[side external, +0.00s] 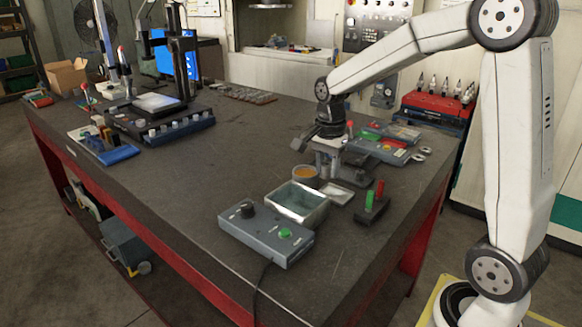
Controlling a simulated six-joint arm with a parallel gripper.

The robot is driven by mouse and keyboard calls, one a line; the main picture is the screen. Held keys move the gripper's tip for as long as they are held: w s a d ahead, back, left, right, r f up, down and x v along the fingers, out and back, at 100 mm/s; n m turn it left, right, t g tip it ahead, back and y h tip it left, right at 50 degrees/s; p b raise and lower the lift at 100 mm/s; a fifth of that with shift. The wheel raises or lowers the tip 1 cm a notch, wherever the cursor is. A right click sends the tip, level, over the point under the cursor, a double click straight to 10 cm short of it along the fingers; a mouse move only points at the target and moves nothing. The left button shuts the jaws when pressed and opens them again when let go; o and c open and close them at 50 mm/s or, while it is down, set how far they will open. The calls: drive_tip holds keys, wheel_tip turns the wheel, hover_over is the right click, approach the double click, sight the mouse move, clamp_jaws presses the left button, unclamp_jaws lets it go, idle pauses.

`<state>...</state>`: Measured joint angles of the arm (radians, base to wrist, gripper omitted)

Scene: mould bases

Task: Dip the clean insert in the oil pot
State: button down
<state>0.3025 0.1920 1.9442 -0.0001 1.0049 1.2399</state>
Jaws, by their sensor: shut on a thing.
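My gripper (327,162) points down over the right part of the dark workbench, just behind and to the right of a small round pot (306,174) with orange-brown contents, which looks like the oil pot. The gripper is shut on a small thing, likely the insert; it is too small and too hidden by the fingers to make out. From this view I cannot tell how high the fingertips are above the bench. They appear beside the pot, not in it.
In front of the pot are a rectangular metal tub (297,203) of greyish liquid and a small pale tray (337,193). Nearby stand a green-and-red block (375,203) and a grey control box (266,234). Plates with coloured parts (378,148) lie behind. The bench's middle is clear.

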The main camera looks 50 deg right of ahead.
drive_tip(key=w+d+f, duration=0.1)
drive_tip(key=w+d, duration=0.5)
drive_tip(key=w, duration=0.3)
approach(306, 172)
drive_tip(key=shift+s+a+r, duration=0.2)
drive_tip(key=shift+s+a, duration=0.3)
drive_tip(key=shift+a, duration=0.2)
drive_tip(key=shift+s+a+r, duration=0.2)
drive_tip(key=shift+s+a, duration=0.25)
drive_tip(key=shift+a, duration=0.25)
drive_tip(key=shift+f, duration=0.25)
drive_tip(key=shift+f, duration=4.15)
drive_tip(key=shift+f, duration=0.1)
wheel_tip(306, 172, up, 7)
